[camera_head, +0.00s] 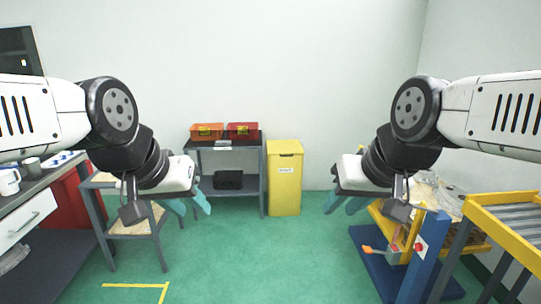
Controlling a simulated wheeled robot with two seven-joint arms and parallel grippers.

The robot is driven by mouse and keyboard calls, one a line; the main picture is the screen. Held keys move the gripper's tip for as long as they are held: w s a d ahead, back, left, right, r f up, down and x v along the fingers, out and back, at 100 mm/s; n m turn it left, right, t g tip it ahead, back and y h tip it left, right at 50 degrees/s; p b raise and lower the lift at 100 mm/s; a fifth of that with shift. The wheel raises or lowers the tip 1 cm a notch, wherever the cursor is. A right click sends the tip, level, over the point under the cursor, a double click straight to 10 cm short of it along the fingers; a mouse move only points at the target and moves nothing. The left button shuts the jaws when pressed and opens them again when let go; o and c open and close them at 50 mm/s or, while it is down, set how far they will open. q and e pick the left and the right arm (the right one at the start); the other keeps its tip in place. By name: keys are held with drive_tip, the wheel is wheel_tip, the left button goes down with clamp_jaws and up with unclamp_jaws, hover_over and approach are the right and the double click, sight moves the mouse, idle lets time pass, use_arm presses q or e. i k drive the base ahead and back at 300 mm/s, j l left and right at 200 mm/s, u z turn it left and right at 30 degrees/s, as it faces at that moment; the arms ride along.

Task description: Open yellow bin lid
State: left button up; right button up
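The yellow bin (284,184) stands on the green floor against the back wall, just right of the picture's middle. Its yellow lid (285,147) is closed on top, and a small white label shows on its front. My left gripper (198,207) is left of the bin and much nearer to me, its teal fingers spread apart and empty. My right gripper (340,207) is right of the bin, also nearer to me, with nothing seen between its teal fingers. Neither gripper touches the bin.
A workbench is at far left. A blue and yellow machine (425,255) stands right. The middle floor is clear.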

sight(292, 147)
drive_tip(key=i, duration=4)
